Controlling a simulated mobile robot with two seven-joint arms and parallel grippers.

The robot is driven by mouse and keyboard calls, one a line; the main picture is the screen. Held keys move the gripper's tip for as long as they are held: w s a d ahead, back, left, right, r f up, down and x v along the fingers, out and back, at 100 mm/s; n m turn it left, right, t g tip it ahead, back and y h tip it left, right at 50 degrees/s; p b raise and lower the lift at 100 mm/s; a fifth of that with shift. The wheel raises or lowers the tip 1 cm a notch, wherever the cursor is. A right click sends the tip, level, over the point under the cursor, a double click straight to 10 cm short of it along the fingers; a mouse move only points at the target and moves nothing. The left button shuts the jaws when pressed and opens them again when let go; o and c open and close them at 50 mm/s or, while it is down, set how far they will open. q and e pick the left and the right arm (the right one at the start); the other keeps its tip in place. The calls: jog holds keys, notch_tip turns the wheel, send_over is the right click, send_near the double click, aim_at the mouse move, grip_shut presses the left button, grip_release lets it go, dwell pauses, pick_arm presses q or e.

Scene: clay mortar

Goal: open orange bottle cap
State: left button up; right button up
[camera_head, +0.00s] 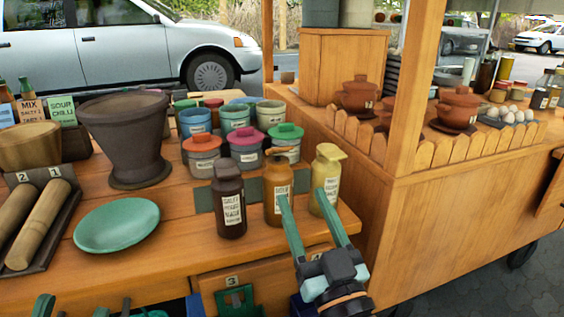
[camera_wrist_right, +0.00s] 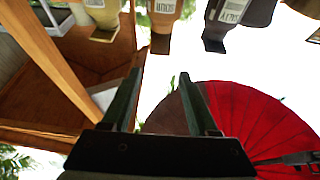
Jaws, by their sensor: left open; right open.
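The orange bottle (camera_head: 278,185) stands upright on the wooden counter between a dark brown bottle and a pale yellow bottle, its spouted orange cap on top. In the right wrist view the scene is upside down, and the orange bottle (camera_wrist_right: 164,18) hangs at the top, past the gap between my fingers. My right gripper (camera_head: 305,198) is open and empty; its teal fingers overlap the lower parts of the orange and yellow bottles in the head view. They also show in the right wrist view (camera_wrist_right: 160,78). My left gripper (camera_head: 72,308) shows only as teal fingertips, spread apart at the bottom edge.
The brown bottle (camera_head: 229,200) and yellow bottle (camera_head: 326,182) crowd the orange one. Lidded pots (camera_head: 247,147) stand behind, a green plate (camera_head: 117,226) and mortar (camera_head: 128,125) to the left. A wooden post (camera_head: 415,95) rises at right. Drawers (camera_head: 262,280) lie below the counter edge.

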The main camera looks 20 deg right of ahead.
aim_at(282, 148)
pick_arm(q)
jog(key=shift+n, duration=0.4)
jog(key=f+b, duration=0.3)
jog(key=f, duration=0.1)
jog(key=shift+w+d+f+b, duration=0.1)
jog(key=shift+d+f+b, duration=0.1)
jog(key=shift+b, duration=0.15)
pick_arm(e)
jog(key=x, duration=1.2)
jog(key=shift+w, duration=0.2)
grip_shut()
